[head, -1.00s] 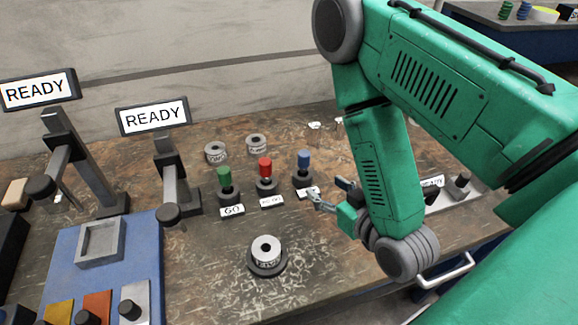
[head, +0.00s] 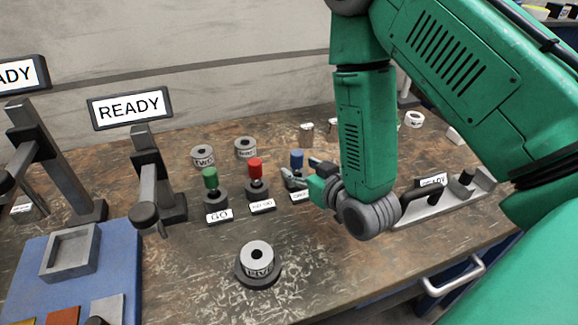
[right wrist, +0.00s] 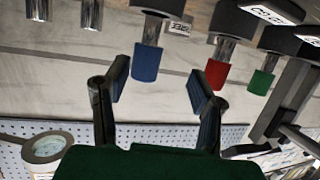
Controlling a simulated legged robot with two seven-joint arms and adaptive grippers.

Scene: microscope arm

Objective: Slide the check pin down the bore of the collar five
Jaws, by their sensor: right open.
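The blue-handled pin (head: 297,158) stands in a dark holder, its label partly hidden by my gripper; I take it as the check pin. My right gripper (head: 301,172) is open just in front of it and to its right, fingers pointing toward it. In the right wrist view, the blue handle (right wrist: 146,62) shows beyond the gap between the open fingers (right wrist: 158,85), nearer the left one, with nothing gripped. The collar five (head: 258,258) sits upright on a dark round base near the front, its bore open upward. My left gripper is not in view.
A green-handled pin (head: 210,180) labelled GO and a red-handled pin (head: 255,170) stand left of the blue one. Two loose collars (head: 203,155) (head: 246,147) lie behind. A blue board with a grey tray (head: 70,250) is at left. A metal fixture (head: 440,200) stands right.

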